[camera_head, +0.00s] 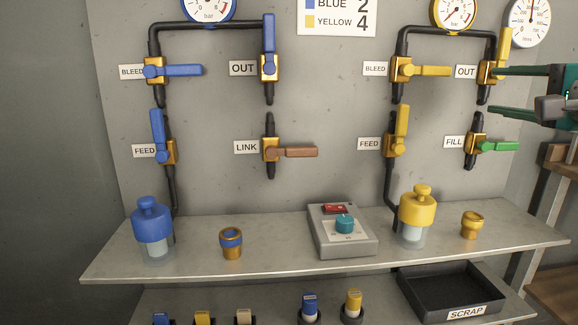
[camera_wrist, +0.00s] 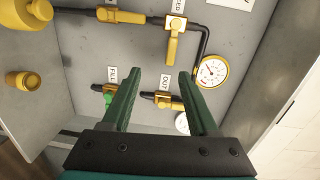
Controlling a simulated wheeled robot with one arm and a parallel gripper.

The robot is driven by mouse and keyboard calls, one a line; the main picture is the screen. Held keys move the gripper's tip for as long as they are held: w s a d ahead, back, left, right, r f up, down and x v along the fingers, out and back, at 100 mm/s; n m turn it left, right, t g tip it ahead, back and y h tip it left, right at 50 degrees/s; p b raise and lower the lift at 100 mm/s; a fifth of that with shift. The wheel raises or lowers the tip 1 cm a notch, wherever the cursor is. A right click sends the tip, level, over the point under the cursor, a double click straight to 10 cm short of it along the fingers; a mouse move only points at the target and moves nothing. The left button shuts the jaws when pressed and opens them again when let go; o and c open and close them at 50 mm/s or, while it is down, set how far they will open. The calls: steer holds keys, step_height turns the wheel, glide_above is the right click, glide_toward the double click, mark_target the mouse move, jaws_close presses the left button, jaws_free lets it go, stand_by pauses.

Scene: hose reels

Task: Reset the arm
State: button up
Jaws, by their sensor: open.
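My gripper (camera_head: 497,92) reaches in from the right edge in the head view, its two green fingers spread and empty. The upper finger overlaps the yellow OUT valve (camera_head: 486,72), whose yellow handle (camera_head: 503,42) points up. The lower finger shows between that valve and the FILL valve, whose green handle (camera_head: 499,146) points right. In the wrist view the open fingers (camera_wrist: 161,78) frame the panel, with the yellow OUT valve (camera_wrist: 164,101) between them and the green FILL handle (camera_wrist: 108,99) beside the left finger. I cannot tell whether a finger touches the OUT valve.
A shelf (camera_head: 275,265) below carries a blue-capped bottle (camera_head: 152,225), a yellow-capped bottle (camera_head: 416,207), a blue-ringed brass fitting (camera_head: 231,243), a yellow fitting (camera_head: 472,225) and a control box (camera_head: 342,245). A black SCRAP tray (camera_head: 412,301) sits lower. Gauges and other valves line the panel.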

steer(key=s+a+f+n+g+y, duration=0.25)
steer(key=a+f+n+g, duration=0.7)
steer(key=a+f, duration=1.35)
steer(key=s+f+n+g+h, duration=0.4)
steer(key=s+f+n+g, duration=0.3)
steer(key=s+f, duration=1.5)
steer(key=f+g, duration=0.1)
steer(key=g, duration=0.1)
steer(key=shift+s+d+g, duration=0.15)
steer(key=shift+d+g, duration=0.15)
steer(key=shift+g, duration=0.05)
